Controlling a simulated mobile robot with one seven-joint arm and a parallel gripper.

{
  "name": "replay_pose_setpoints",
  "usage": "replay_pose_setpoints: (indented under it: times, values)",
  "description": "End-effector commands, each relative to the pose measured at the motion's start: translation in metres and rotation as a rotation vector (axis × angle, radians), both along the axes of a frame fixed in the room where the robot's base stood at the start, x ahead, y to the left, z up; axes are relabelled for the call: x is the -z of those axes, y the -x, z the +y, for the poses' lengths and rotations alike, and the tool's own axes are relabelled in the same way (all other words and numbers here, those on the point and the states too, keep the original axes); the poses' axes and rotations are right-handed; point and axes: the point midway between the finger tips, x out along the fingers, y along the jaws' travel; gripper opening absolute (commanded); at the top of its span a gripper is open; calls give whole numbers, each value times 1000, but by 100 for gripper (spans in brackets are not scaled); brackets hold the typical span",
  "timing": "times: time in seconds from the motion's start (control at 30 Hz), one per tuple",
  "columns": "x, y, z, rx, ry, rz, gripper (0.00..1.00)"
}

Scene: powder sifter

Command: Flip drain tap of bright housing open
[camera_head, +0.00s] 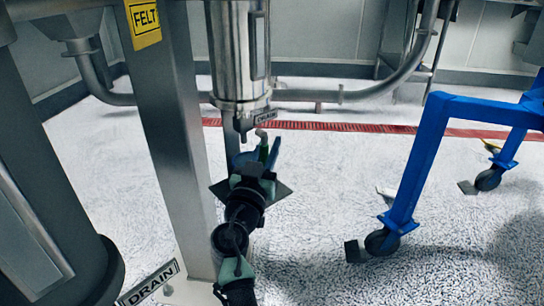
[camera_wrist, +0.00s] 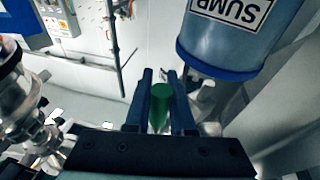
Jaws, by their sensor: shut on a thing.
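The bright housing (camera_head: 237,50) is a shiny steel cylinder hanging at the top middle of the head view. The tap's body is mostly hidden.
A grey post (camera_head: 170,110) with a yellow FELT sign (camera_head: 144,20) stands close left of my arm. A blue wheeled frame (camera_head: 425,160) stands right, with open floor between. A blue-rimmed vessel labelled SUMP (camera_wrist: 235,40) is close to my fingers in the wrist view.

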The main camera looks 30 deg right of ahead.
Motion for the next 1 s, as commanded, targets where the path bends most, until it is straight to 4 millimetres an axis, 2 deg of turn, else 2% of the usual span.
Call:
replay_pose_setpoints:
  times: [0.2, 0.23, 0.4, 0.77, 1.0]
  values:
    - [0, 0, 0, 2, 3, 2, 0]
    - [0, 0, 0, 2, 3, 2, 24]
    - [0, 1, 0, 2, 3, 1, 52]
    - [0, 3, 2, 3, 2, 2, 52]
    - [5, 23, 26, -1, 1, 5, 52]
